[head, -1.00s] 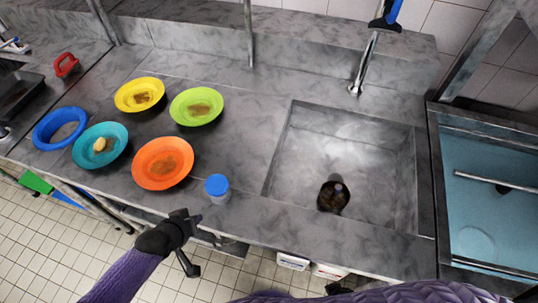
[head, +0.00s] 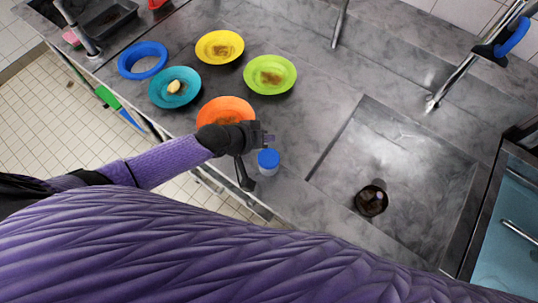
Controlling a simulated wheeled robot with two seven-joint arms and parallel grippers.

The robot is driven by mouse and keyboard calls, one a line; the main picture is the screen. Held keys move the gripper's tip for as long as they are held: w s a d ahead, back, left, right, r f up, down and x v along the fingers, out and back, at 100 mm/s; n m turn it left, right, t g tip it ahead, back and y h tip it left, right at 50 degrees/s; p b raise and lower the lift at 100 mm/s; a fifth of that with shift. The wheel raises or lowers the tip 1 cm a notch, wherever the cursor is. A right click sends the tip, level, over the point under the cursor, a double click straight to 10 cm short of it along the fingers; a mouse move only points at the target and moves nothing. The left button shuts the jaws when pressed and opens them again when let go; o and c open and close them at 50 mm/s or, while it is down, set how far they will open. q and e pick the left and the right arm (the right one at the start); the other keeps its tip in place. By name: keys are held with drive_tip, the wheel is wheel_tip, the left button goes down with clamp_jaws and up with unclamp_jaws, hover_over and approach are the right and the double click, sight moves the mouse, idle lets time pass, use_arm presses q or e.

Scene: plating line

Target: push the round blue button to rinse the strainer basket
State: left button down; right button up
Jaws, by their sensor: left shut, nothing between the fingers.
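A white cylinder with a round blue top (head: 268,158) stands on the counter near its front edge, left of the sink; I cannot tell whether it is a button or a lidded jar. My left gripper (head: 266,138) is shut and empty, just behind the blue top in the picture and in front of the orange plate. I cannot tell whether it touches either. The dark round strainer basket (head: 371,199) sits at the sink bottom with brown matter in it. My right gripper is out of view.
The sink (head: 425,165) is otherwise empty. A tap with a blue handle (head: 512,37) rises behind it.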

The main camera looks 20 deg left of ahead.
sight(272, 157)
use_arm(q)
wheel_tip(272, 157, down, 8)
drive_tip(key=b, duration=0.7)
drive_tip(key=shift+f, duration=0.1)
drive_tip(key=shift+f+b, duration=0.15)
drive_tip(key=shift+b, duration=0.2)
idle(1.1)
drive_tip(key=shift+f+b, duration=0.3)
drive_tip(key=shift+f, duration=0.1)
drive_tip(key=shift+f+b, duration=0.65)
drive_tip(key=shift+f, duration=0.15)
idle(0.7)
drive_tip(key=shift+r, duration=0.15)
drive_tip(key=shift+r+p, duration=1.1)
drive_tip(key=shift+p, duration=0.1)
drive_tip(key=shift+r, duration=0.1)
